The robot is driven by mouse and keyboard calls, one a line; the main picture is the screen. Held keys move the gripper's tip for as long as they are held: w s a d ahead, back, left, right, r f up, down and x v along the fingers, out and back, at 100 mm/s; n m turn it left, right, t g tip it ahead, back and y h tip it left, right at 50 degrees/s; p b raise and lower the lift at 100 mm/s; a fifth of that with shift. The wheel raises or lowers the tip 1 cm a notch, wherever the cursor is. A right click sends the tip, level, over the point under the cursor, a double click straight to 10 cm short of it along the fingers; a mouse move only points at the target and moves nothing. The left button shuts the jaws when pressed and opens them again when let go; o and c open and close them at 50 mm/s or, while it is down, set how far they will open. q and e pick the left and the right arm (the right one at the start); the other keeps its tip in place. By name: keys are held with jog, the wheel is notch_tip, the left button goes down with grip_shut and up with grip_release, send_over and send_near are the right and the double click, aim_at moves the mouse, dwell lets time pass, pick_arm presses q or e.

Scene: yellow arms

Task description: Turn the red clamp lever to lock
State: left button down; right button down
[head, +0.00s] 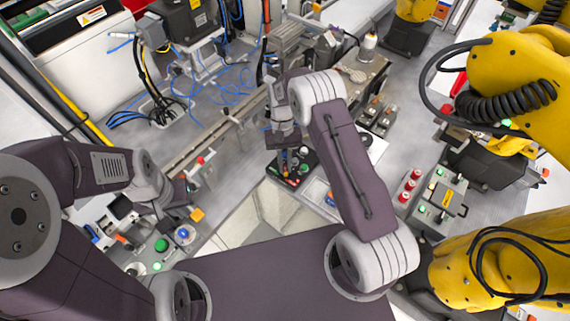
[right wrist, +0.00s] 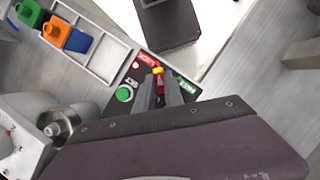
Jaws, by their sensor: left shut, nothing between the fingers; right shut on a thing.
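The red clamp lever (right wrist: 160,81) shows as a small red piece with a yellow tip between the fingers of my right gripper (right wrist: 166,92) in the right wrist view. It sits on a dark panel (right wrist: 141,69) with a red label, a green label and a green button. The gripper is shut on the lever and hides most of it. In the head view my right gripper (head: 283,151) points down over the same black panel (head: 305,160); the lever cannot be made out there. My left gripper (head: 183,208) is shut and empty at the left, over another button area.
In the right wrist view, a grey tray (right wrist: 105,57) with blue, green and orange blocks lies beside the panel. A metal cylinder (right wrist: 56,128) stands at the lower left. In the head view, yellow robot arms (head: 510,80) stand at the right, near a grey button box (head: 441,195).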

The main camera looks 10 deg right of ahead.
jog(key=c, duration=1.4)
grip_release()
jog(key=shift+c, duration=0.2)
jog(key=shift+r, duration=0.1)
jog(key=b+v, duration=0.2)
jog(key=v, duration=0.7)
